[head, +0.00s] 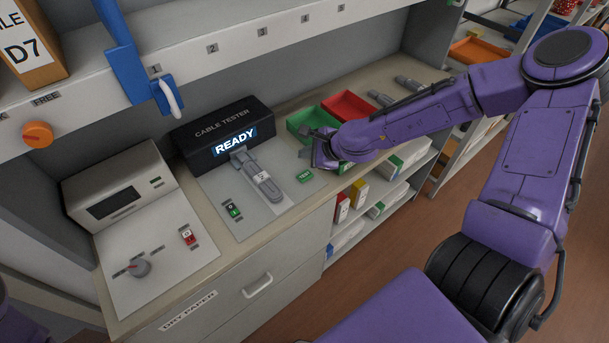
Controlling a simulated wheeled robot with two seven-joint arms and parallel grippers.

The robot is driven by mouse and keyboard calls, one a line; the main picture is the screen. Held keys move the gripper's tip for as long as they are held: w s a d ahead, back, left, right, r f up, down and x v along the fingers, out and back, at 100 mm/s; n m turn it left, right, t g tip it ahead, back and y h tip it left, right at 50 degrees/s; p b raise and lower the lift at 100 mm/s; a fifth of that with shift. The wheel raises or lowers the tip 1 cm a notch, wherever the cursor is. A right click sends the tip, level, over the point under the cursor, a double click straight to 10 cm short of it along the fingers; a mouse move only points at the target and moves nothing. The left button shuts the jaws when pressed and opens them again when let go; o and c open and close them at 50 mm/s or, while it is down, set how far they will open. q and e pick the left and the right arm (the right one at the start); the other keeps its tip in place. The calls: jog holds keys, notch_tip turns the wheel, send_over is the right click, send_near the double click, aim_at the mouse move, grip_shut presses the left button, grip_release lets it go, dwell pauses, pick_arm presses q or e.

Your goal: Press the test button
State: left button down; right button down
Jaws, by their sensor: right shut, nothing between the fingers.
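The black cable tester (221,133) stands on the bench, its display (234,141) reading READY. A grey cable connector (262,181) lies on the pale panel in front of it. The green test button (304,176) is on the panel to the right of this connector. My right gripper (308,153) is shut and empty, just behind the test button in the picture and close to it. I cannot tell whether it touches the panel; a gap shows between it and the button. My left gripper is out of view.
A green tray (311,115) and a red tray (349,105) sit behind my right gripper. A green switch (234,211) is on the panel's left. A grey instrument (122,190) with a knob stands further left. A blue handle (131,62) hangs in front of the shelf.

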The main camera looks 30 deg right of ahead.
jog(key=b, duration=0.4)
send_over(307, 177)
notch_tip(307, 177, down, 5)
jog(key=shift+r, duration=0.15)
jog(key=shift+f, duration=0.55)
jog(key=shift+r, duration=0.1)
dwell(0.9)
jog(key=shift+f+b, duration=0.35)
jog(key=shift+f, duration=0.1)
jog(key=shift+f+b, duration=0.3)
jog(key=shift+f, duration=0.1)
dwell(0.3)
dwell(0.4)
jog(key=shift+r+p, duration=0.85)
